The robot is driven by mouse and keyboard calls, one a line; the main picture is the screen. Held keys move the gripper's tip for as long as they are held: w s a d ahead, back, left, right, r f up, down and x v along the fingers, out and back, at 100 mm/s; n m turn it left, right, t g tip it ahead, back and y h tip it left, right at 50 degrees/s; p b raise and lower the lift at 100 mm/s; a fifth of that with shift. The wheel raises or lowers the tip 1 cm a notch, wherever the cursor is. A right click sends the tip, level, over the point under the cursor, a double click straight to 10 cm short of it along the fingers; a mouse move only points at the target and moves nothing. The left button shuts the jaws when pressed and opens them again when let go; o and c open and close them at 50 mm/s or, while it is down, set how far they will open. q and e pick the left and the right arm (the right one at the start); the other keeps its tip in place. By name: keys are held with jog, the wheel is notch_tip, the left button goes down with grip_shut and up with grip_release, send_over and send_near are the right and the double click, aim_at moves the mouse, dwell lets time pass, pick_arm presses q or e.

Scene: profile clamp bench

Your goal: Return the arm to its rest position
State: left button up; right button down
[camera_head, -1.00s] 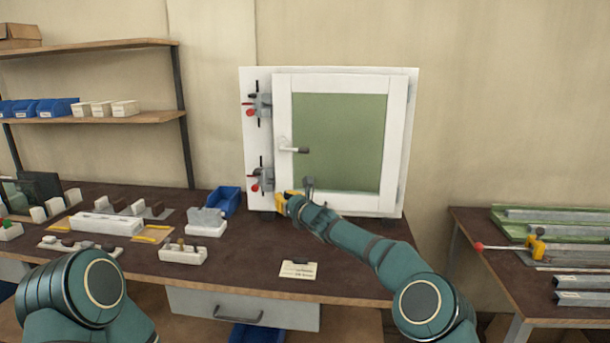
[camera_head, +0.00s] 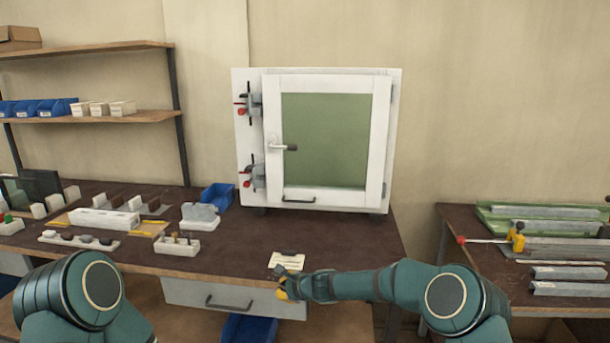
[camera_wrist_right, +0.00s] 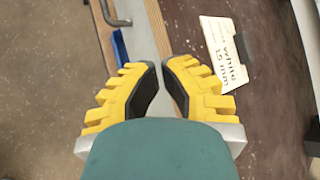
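My right gripper (camera_head: 281,286) is at the bench's front edge, just above the drawer and beside a white card (camera_head: 287,261). In the right wrist view my right gripper (camera_wrist_right: 161,66) has two yellow fingers with dark pads, a narrow gap between their tips and nothing between them. My right arm (camera_head: 400,283) reaches in low from the right. My left arm shows only as a teal link at the lower left; its gripper is out of view. The white-framed window unit (camera_head: 333,196) stands apart at the back of the bench, its sash shut, with toggle clamps (camera_head: 250,102) on its left side.
The bench (camera_head: 350,238) is clear right of the card. Small trays, blocks and a blue bin (camera_head: 217,196) occupy its left part. A drawer (camera_head: 235,298) with a handle is below my right gripper. A side table (camera_head: 480,245) at right holds metal profiles and a bar clamp.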

jog(key=s+d+f+n+g+h, duration=0.15)
jog(key=s+d+f+n, duration=0.3)
jog(key=s, duration=0.45)
jog(key=s+d+f+n+g+h, duration=0.1)
jog(key=s+d+f+n+g, duration=0.1)
jog(key=s+d+f+n, duration=0.5)
jog(key=s+d+f+n+g+h, duration=0.15)
jog(key=s+f, duration=0.35)
jog(key=s, duration=0.6)
jog(key=s+d+n+g, duration=0.1)
jog(key=s+d+n, duration=0.2)
jog(key=s, duration=0.9)
jog(key=shift+s+n, duration=0.4)
jog(key=shift+n, duration=0.1)
